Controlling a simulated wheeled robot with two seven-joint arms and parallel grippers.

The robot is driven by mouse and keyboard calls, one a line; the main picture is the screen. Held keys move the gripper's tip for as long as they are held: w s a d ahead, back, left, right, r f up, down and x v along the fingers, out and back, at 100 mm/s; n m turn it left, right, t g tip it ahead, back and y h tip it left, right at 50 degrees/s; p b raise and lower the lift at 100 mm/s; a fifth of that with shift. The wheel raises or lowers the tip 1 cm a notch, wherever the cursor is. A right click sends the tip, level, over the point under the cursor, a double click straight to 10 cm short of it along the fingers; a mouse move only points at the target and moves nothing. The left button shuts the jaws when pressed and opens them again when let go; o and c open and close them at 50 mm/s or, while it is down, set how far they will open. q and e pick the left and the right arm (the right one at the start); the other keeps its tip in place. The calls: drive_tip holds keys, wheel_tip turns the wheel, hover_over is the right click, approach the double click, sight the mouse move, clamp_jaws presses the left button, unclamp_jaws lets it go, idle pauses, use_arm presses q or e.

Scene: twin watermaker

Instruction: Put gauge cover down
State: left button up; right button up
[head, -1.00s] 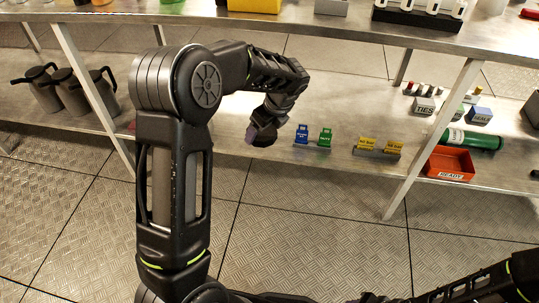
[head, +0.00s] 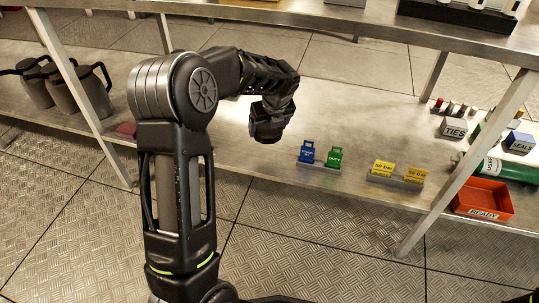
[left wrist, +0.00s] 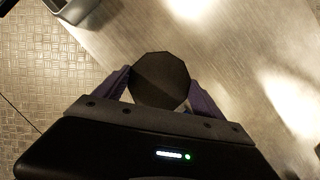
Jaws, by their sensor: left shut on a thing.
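My left gripper (head: 267,136) hangs over the lower metal shelf (head: 225,150), pointing down, left of the small blue and green tags. In the left wrist view its two purple-sided fingers (left wrist: 162,95) are shut on a dark, many-sided round piece, the gauge cover (left wrist: 160,79). Bare shelf shows beyond the cover in that view. The gap between the cover and the shelf cannot be judged. In the head view the cover cannot be told apart from the dark gripper.
On the lower shelf stand a blue tag (head: 307,152), a green tag (head: 334,157), yellow 50 bar tags (head: 383,170) and a red READY tray (head: 482,199). Dark jugs (head: 85,92) stand at the left. The upper shelf (head: 330,22) overhangs the back. Shelf around my gripper is bare.

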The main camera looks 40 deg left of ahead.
use_arm(q)
drive_tip(key=b, duration=0.3)
hover_over(267, 154)
drive_tip(key=d, duration=0.1)
drive_tip(key=f, duration=0.3)
drive_tip(key=s+f, duration=0.1)
drive_tip(key=f, duration=0.1)
drive_tip(key=shift+d+f, duration=0.1)
wheel_tip(267, 154, down, 4)
drive_tip(key=shift+f+b, duration=0.1)
drive_tip(key=shift+b, duration=1.1)
drive_tip(key=shift+f, duration=0.35)
